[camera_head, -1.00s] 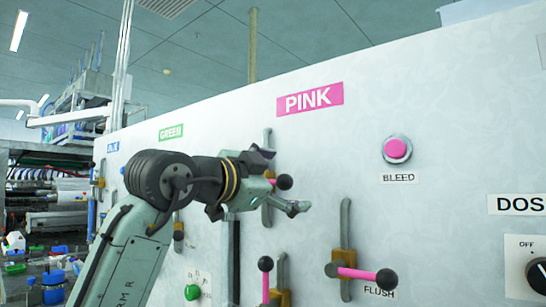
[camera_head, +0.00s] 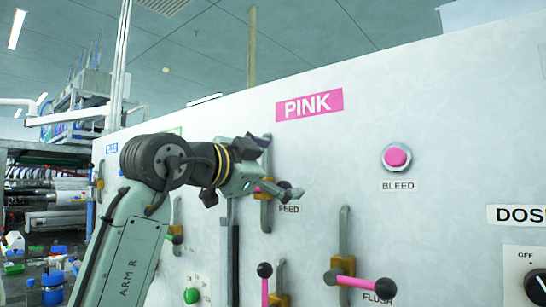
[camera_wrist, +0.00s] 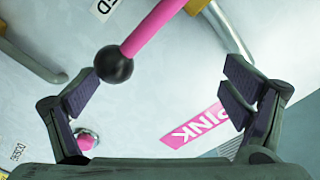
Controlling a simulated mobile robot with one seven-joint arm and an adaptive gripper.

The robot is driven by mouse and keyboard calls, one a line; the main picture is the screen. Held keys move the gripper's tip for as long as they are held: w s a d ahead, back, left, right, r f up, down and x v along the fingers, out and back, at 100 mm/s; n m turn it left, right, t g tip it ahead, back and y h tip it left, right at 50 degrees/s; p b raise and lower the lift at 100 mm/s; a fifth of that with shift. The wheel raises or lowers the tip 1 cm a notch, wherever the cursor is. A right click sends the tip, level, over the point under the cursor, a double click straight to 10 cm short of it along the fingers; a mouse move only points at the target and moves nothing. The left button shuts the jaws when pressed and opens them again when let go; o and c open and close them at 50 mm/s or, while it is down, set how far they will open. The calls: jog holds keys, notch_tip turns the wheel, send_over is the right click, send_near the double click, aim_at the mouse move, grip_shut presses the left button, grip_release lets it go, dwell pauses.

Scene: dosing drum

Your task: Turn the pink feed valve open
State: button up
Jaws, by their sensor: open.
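The pink feed valve (camera_head: 266,214) is on the white panel below the PINK sign, with its FEED label to the right. Its pink lever points right, nearly level, and ends in a black ball, partly covered by my gripper in the head view. My gripper (camera_head: 275,167) is open and stands in front of this valve. In the wrist view the pink lever (camera_wrist: 150,28) and its black ball (camera_wrist: 113,64) show between my open fingers (camera_wrist: 160,88), closer to the left finger. I see no finger shut on it.
The FLUSH valve's pink lever (camera_head: 360,279) points right, below and to the right. Another pink lever (camera_head: 265,285) stands upright below the feed valve. A pink BLEED button (camera_head: 397,157) is at the right. Grey bars stand out around the valves.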

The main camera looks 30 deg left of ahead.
jog(key=shift+a+r, duration=0.3)
jog(key=shift+r, duration=0.55)
jog(key=shift+w+a+r, duration=0.1)
jog(key=shift+a+r, duration=0.4)
jog(key=shift+r, duration=0.1)
jog(key=shift+w+a+r, duration=0.1)
jog(key=shift+a+r, duration=0.45)
jog(key=shift+a, duration=0.25)
jog(key=shift+w+a+r, duration=0.1)
jog(key=shift+a+r, duration=0.4)
jog(key=shift+a, duration=0.3)
jog(key=shift+w+a+r, duration=0.15)
jog(key=shift+a+r, duration=0.1)
jog(key=shift+a, duration=0.55)
jog(key=shift+w+a, duration=0.15)
jog(key=shift+a, duration=0.95)
jog(key=shift+a+r, duration=0.1)
jog(key=shift+a, duration=0.1)
jog(key=shift+w+a, duration=0.1)
jog(key=shift+a, duration=0.3)
jog(key=shift+r, duration=0.1)
